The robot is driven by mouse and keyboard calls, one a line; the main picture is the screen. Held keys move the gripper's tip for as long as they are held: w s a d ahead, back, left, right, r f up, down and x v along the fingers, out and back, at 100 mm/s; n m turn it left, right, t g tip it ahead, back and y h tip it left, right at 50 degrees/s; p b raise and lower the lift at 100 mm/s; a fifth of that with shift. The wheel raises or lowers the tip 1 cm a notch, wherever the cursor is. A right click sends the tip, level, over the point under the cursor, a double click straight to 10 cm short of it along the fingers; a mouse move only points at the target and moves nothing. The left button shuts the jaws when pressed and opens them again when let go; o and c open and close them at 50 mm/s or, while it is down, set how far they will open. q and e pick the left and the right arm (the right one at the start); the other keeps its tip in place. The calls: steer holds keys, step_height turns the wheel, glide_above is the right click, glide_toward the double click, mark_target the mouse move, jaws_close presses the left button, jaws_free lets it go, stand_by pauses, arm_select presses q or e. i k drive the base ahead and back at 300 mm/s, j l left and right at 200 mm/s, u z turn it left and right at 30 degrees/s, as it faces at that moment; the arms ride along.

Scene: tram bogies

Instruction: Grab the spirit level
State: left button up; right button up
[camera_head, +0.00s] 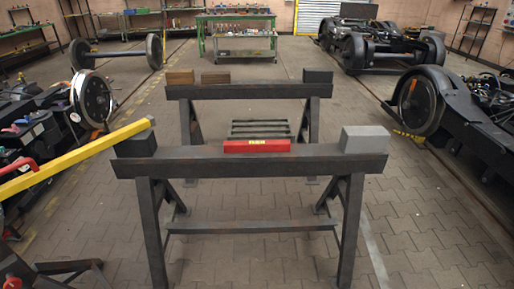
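A short red bar with a small yellow-green patch at its middle, which looks like the spirit level (256,146), lies along the top of the near dark trestle (225,165). It sits near the middle of the beam, between a dark block (137,146) at the left end and a grey block (365,139) at the right end. Its whole long side shows and nothing covers it. Neither of my grippers can be made out in the view.
A long yellow bar (75,157) slants from the left edge to the near trestle's left end. A second trestle (250,91) stands behind, with a slatted item (260,129) low between them. Wheelsets and bogies (418,100) flank both sides. The paved floor at front right is clear.

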mark_target(253, 146)
steer(key=i, duration=0.85)
